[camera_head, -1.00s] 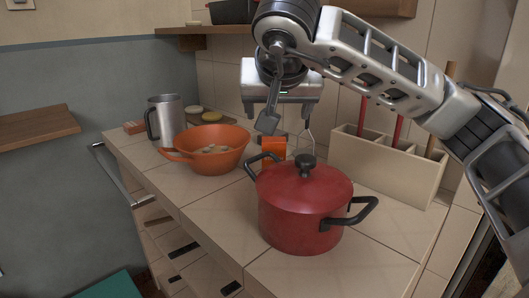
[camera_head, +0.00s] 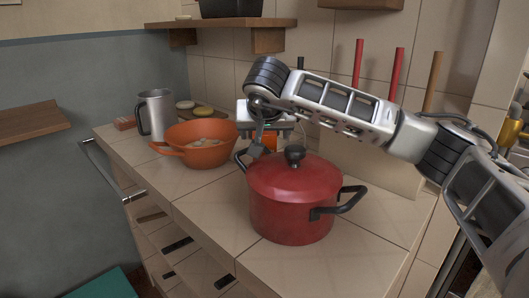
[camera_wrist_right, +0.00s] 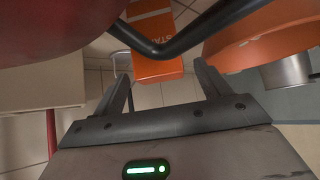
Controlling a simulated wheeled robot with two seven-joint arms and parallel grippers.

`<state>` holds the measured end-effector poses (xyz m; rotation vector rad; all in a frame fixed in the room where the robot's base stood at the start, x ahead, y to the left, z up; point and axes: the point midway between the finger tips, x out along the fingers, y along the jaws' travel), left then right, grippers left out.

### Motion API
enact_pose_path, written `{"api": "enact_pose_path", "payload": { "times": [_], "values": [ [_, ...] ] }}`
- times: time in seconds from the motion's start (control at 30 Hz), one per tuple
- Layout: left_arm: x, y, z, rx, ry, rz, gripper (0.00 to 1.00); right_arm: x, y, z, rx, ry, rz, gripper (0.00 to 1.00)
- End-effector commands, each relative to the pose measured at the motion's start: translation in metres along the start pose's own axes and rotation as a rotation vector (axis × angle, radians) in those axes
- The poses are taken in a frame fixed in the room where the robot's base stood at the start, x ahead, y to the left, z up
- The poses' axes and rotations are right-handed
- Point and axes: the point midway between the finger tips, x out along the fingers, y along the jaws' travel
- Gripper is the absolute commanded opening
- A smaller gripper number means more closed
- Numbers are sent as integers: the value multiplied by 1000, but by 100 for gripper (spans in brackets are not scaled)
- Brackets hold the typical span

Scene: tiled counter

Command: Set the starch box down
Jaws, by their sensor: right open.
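The starch box (camera_head: 269,139) is an orange box on the counter behind the red pot, mostly hidden by the pot and my right gripper. In the right wrist view the box (camera_wrist_right: 155,66) shows orange and white with part of its lettering, and a black pot handle crosses in front of it. My right gripper (camera_wrist_right: 162,70) is open. Its two fingers point toward the box, with the box's near end between their lines; whether they touch it I cannot tell. In the head view my right gripper (camera_head: 268,125) is behind the pot lid. My left gripper is not in view.
The red lidded pot (camera_head: 290,210) with black handles stands close in front. An orange bowl (camera_head: 203,156) and a steel mug (camera_head: 157,114) stand to the left. A beige divided holder (camera_head: 375,165) with upright sticks is at right. The front counter tiles are clear.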

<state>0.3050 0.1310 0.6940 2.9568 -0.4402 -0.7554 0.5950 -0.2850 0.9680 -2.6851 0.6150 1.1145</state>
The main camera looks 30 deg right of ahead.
Motion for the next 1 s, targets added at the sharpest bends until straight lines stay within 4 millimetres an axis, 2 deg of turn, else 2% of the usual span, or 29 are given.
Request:
{"api": "enact_pose_path", "payload": {
  "times": [0.27,0.37,0.5,0.53,0.57,0.77,1.0],
  "values": [
    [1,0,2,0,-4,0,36,4,0,0,-1,1,-2,75],
    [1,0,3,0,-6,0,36,4,0,0,-1,1,-2,50],
    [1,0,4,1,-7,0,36,4,0,0,0,1,-2,11],
    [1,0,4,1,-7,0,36,3,0,-1,0,2,-2,10],
    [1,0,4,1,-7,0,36,3,0,-1,0,2,-2,5],
    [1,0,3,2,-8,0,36,1,0,-3,1,3,-3,5],
    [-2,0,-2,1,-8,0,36,-27,-1,-31,3,6,-5,5]
  ]
}}
